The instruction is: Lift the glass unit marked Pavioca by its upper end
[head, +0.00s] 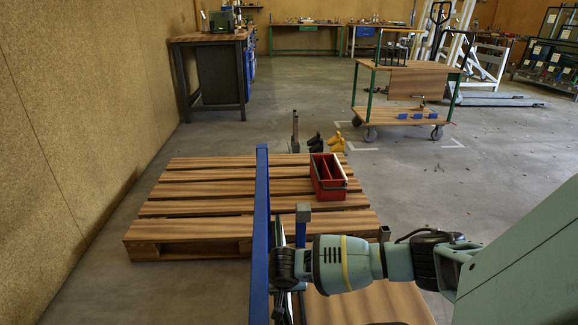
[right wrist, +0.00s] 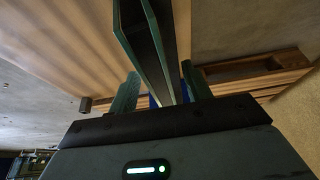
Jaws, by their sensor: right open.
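In the right wrist view, a glass unit (right wrist: 148,45) shows edge-on as two dark panes with greenish edges. My right gripper (right wrist: 158,88) is open, with one teal finger on each side of the unit's near end; I cannot tell whether either finger touches it. In the head view, my right arm reaches in from the right, and its wrist hides most of the gripper and much of the unit beside the blue frame (head: 262,215). No Pavioca marking is legible. My left gripper is not in view.
A wooden pallet (head: 195,208) lies behind the blue frame, with a red tool tray (head: 328,178) on it. A wheeled cart (head: 375,116) and a workbench (head: 210,38) stand farther back. Floor to the right of the pallet is clear.

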